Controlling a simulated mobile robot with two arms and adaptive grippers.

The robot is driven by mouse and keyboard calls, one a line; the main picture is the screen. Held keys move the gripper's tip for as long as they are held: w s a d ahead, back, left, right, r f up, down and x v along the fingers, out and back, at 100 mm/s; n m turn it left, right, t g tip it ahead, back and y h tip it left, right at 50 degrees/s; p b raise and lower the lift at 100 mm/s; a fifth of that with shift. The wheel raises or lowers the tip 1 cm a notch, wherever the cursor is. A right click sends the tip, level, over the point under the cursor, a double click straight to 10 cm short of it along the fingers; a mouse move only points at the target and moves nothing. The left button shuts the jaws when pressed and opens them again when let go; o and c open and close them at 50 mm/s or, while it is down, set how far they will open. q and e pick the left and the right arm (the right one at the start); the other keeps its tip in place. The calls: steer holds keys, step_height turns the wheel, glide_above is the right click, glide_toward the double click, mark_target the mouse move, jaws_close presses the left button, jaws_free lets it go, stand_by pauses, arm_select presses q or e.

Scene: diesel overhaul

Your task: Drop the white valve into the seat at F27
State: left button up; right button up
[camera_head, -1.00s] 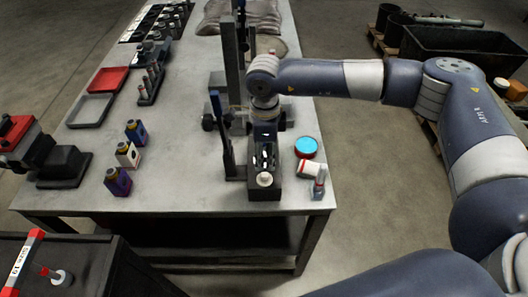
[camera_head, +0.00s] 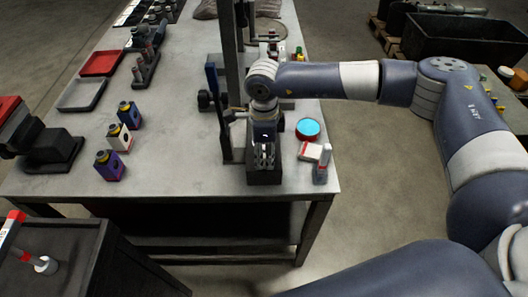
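My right gripper (camera_head: 263,158) points down over a dark block-shaped fixture (camera_head: 264,177) near the front edge of the workbench. Its pale fingers are close together at the top of the fixture. Whether they hold something cannot be told. No white valve can be made out clearly at the fingers, and the gripper hides much of the fixture's top. No F27 marking is readable.
A tall dark upright (camera_head: 232,55) stands behind the fixture. A blue-topped round tin (camera_head: 308,128) and a small bottle (camera_head: 322,165) are to its right. Several small bottles (camera_head: 118,138) and a grey tray (camera_head: 82,94) are on the left.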

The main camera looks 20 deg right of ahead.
jaws_close()
steer(key=shift+r, duration=0.2)
steer(key=shift+r+p, duration=1.4)
steer(key=shift+r, duration=1.45)
steer(key=shift+w, duration=0.1)
